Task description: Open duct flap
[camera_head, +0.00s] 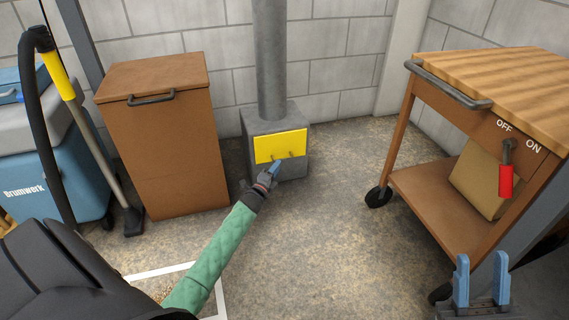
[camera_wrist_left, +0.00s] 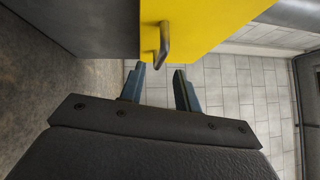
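The duct flap (camera_head: 281,146) is a yellow plate on the front of a grey box (camera_head: 293,167) at the foot of a grey duct pipe (camera_head: 270,60). The flap looks closed against the box. My left gripper (camera_head: 273,168) is just in front of the flap, near its lower edge. In the left wrist view the flap (camera_wrist_left: 205,22) has a small metal handle (camera_wrist_left: 163,45). There my left gripper (camera_wrist_left: 160,80) has its two blue fingers apart, with the handle just beyond their tips. My right gripper (camera_head: 482,282) is low at the right, fingers apart and empty.
A brown cabinet (camera_head: 165,140) stands left of the duct, beside a blue vacuum (camera_head: 60,165) with a hose. A wooden-topped cart (camera_head: 505,85) with a red-handled switch (camera_head: 506,178) stands at the right. The floor between is clear.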

